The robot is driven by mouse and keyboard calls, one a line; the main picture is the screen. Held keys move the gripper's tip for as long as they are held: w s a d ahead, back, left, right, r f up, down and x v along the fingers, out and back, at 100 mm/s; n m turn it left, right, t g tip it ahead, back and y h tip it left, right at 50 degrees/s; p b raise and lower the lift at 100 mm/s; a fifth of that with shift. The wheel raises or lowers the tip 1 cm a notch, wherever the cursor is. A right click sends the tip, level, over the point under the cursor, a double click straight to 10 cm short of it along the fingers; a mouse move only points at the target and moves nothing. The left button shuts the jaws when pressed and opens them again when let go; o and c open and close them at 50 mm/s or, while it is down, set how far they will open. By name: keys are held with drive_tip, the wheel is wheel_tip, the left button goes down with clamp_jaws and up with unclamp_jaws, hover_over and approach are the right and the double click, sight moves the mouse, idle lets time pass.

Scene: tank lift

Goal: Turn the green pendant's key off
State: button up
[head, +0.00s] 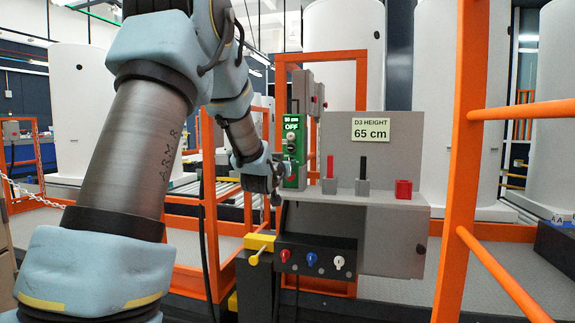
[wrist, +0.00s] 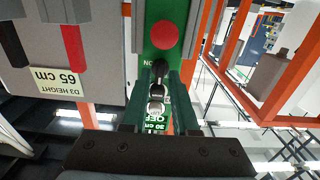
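The green pendant (head: 290,158) hangs upright left of the grey control panel. In the head view it has a small height label, an OFF mark and a light round part on its face. In the wrist view the green pendant (wrist: 181,14) appears upside down, with a red round button (wrist: 165,35), an ON mark, a black knob and a silver key switch (wrist: 156,91) by the OFF mark. My gripper (wrist: 164,72) is in front of the face, its two fingers apart on either side of the key switch. My gripper (head: 279,172) partly hides the pendant's lower part in the head view.
The grey panel (head: 345,150) reads "D3 HEIGHT 65 cm" and carries red and black handles and a red block (head: 403,189). Below are red, blue and white knobs (head: 338,262) and a yellow lever (head: 259,245). Orange rails (head: 462,200) stand right. White tanks stand behind.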

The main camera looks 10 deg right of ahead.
drive_tip(key=v, duration=1)
drive_tip(key=shift+b, duration=0.45)
drive_tip(key=shift+d, duration=0.1)
